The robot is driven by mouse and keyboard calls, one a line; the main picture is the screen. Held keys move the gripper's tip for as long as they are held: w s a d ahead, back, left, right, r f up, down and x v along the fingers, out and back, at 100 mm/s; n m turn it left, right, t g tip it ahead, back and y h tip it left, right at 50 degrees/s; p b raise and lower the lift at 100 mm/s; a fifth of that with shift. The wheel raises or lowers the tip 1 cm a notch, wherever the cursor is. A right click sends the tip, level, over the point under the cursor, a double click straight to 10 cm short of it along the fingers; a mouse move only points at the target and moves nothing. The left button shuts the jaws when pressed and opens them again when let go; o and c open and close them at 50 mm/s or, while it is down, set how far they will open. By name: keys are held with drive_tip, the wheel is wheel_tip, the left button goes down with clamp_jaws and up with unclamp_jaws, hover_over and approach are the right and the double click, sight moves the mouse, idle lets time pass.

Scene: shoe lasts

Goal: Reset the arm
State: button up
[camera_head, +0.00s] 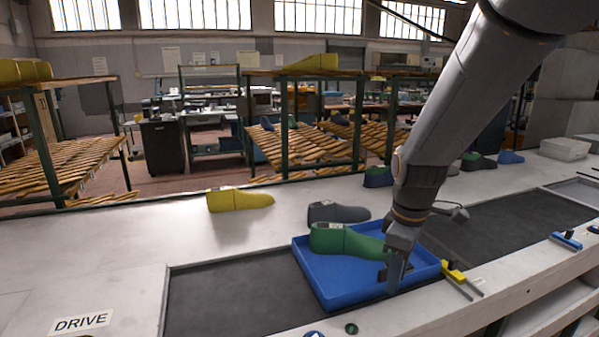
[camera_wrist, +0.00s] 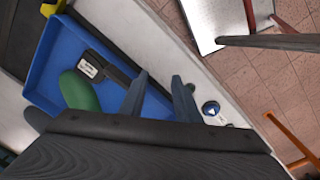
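My gripper (camera_head: 397,272) hangs at the front right part of the blue tray (camera_head: 325,287), pointing down. In the wrist view its two fingers (camera_wrist: 160,92) are spread apart with nothing held between them. A green shoe last (camera_head: 340,239) lies in the tray to the left of the gripper, its right end partly hidden behind the gripper. In the wrist view the blue tray (camera_wrist: 47,80) holds the green last (camera_wrist: 78,92) and a dark piece with a white label (camera_wrist: 112,70); I cannot tell what the dark piece is.
A grey last (camera_head: 345,213) stands just behind the tray, and a yellow last (camera_head: 238,200) lies further left. Several other lasts stand along the bench's back right. A yellow clamp-like tool (camera_head: 458,275) is at the tray's right. The bench left of the tray is mostly clear.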

drive_tip(key=s+a+f+m, duration=0.1)
drive_tip(key=s+f+m, duration=0.2)
drive_tip(key=s+m, duration=0.6)
drive_tip(key=shift+s+a+f+m+t, duration=0.2)
drive_tip(key=shift+s+a+m+t, duration=0.1)
drive_tip(key=shift+m, duration=0.6)
idle(0.9)
